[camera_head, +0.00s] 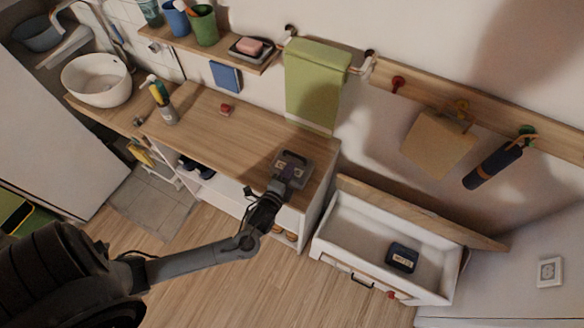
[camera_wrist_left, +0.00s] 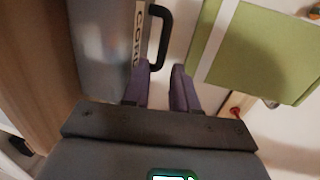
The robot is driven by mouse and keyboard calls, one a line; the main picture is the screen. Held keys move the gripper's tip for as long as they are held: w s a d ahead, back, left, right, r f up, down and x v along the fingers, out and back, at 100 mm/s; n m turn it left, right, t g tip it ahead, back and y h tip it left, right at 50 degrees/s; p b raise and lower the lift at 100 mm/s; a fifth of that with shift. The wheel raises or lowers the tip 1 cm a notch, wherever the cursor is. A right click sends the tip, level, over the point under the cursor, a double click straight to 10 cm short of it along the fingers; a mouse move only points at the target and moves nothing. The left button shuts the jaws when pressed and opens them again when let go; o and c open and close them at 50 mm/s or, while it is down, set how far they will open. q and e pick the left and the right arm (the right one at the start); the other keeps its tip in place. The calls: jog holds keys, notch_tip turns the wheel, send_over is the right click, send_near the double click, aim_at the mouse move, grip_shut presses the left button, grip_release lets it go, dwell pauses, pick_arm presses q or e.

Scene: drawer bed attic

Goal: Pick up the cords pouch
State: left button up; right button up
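The cords pouch (camera_head: 293,163) is a grey case on the right end of the wooden counter. In the left wrist view the pouch (camera_wrist_left: 100,45) fills the upper left, with a white label reading "CORD" and a black loop handle (camera_wrist_left: 161,40). My left gripper (camera_head: 279,184) is at the pouch's near side, partly overlapping it in the head view. In the left wrist view its two purple fingers (camera_wrist_left: 160,72) are apart, with a gap between them. The handle's lower end is at the mouth of this gap; I cannot tell whether it touches a finger. My right gripper is not in view.
An open white drawer (camera_head: 340,230) at the right holds a dark labelled case (camera_head: 402,257). A green towel (camera_head: 316,80) hangs behind the counter (camera_head: 215,140). A small red item (camera_head: 225,110) and a brush cup (camera_head: 166,112) stand on it. The counter's middle is mostly clear.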

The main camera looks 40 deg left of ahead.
aim_at(296, 158)
pick_arm(q)
jog(key=shift+a+x, duration=0.2)
jog(key=shift+x, duration=2.45)
jog(key=shift+s+r, duration=0.1)
jog(key=shift+r, duration=0.05)
grip_shut()
